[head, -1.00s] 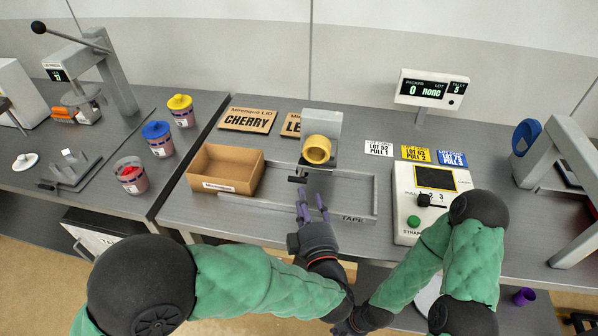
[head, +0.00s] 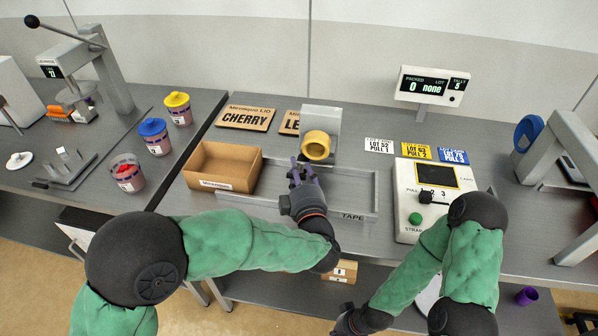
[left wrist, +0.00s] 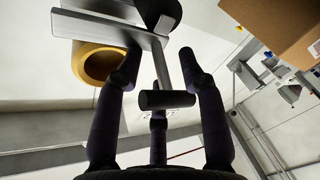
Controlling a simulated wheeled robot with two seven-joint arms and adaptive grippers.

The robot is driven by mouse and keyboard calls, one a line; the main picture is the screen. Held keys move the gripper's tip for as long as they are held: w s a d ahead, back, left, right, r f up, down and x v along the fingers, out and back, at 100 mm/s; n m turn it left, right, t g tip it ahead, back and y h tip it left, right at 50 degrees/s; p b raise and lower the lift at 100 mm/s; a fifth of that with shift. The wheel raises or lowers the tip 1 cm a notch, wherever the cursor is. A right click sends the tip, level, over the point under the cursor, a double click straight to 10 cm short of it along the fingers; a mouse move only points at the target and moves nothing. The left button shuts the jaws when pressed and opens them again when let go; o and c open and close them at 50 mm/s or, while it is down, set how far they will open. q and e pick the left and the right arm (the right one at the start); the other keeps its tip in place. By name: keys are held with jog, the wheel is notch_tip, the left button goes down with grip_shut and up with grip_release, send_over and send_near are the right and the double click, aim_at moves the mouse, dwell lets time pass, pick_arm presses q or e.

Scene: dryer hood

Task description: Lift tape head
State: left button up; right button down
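The tape head is a grey block (head: 321,121) with a yellow tape roll (head: 317,146) on its front, standing at the back of the TAPE tray (head: 350,217). In the left wrist view the roll (left wrist: 97,66) shows at upper left, and a dark round handle bar (left wrist: 167,99) on a grey stem hangs between my fingers. My left gripper (head: 300,167) is just below and left of the roll. Its fingers are open on either side of the bar (left wrist: 160,75), with gaps visible. My right gripper (head: 349,322) is low at the bottom edge, its fingers not clear.
An open cardboard box (head: 222,167) stands just left of my left gripper. The control box (head: 424,200) with a green button stands to the right, lot cards (head: 416,151) behind it. Cups (head: 155,137) stand on the left table. The tray floor looks empty.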

pick_arm(q)
jog(key=shift+d, duration=0.1)
grip_shut()
jog(key=shift+w+r+p, duration=0.1)
jog(key=shift+r+p, duration=1.6)
jog(key=shift+r, duration=1.1)
jog(key=shift+o, duration=0.3)
grip_release()
jog(key=shift+r, duration=0.1)
jog(key=shift+o, duration=1.1)
jog(key=shift+s+a, duration=0.2)
jog(key=shift+a, duration=0.1)
jog(key=shift+w+d, duration=0.1)
jog(key=shift+d, duration=0.1)
